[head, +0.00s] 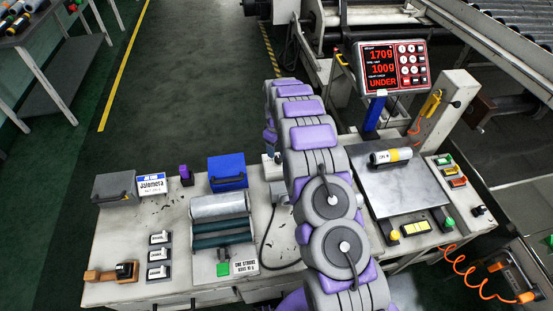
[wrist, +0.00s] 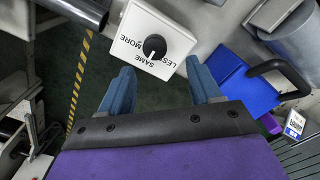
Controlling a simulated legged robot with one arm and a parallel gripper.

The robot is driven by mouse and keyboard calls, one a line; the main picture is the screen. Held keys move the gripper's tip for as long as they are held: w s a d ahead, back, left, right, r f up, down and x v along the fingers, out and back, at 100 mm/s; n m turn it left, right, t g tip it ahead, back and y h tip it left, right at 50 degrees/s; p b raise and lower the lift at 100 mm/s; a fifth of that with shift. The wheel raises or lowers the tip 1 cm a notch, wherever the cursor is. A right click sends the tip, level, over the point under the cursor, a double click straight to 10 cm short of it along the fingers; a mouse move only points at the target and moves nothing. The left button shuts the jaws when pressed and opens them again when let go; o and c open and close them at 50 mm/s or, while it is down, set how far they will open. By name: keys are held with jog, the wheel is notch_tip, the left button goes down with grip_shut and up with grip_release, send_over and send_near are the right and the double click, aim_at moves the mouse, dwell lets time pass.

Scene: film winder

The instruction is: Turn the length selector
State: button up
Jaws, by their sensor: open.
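The length selector is a black round knob (wrist: 154,46) on a white box (wrist: 157,38) in the wrist view. The box carries the words LESS, SAME and MORE around the knob. A small light mark shows on the knob, but I cannot tell surely which word it points at. My gripper (wrist: 161,84) is open and empty, with its two blue fingers spread below the knob in the picture. The knob lies between the lines of the fingers, ahead of their tips, and appears apart from them.
A blue box (wrist: 240,83) with a black handle is right of the selector in the wrist view. In the head view the bench holds rollers (head: 221,220), a blue box (head: 227,172), a grey box (head: 116,188) and a scale display (head: 392,65) reading UNDER.

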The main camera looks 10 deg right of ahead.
aim_at(279, 158)
jog(key=f, duration=0.2)
jog(key=d+f+b, duration=0.1)
jog(key=f, duration=0.3)
jog(key=shift+d+f, duration=0.15)
jog(key=shift+d, duration=0.25)
jog(key=shift+a, duration=0.65)
jog(key=shift+c, duration=0.6)
jog(key=shift+d, duration=0.45)
jog(key=c, duration=0.6)
jog(key=shift+a, duration=0.2)
jog(key=c, duration=0.3)
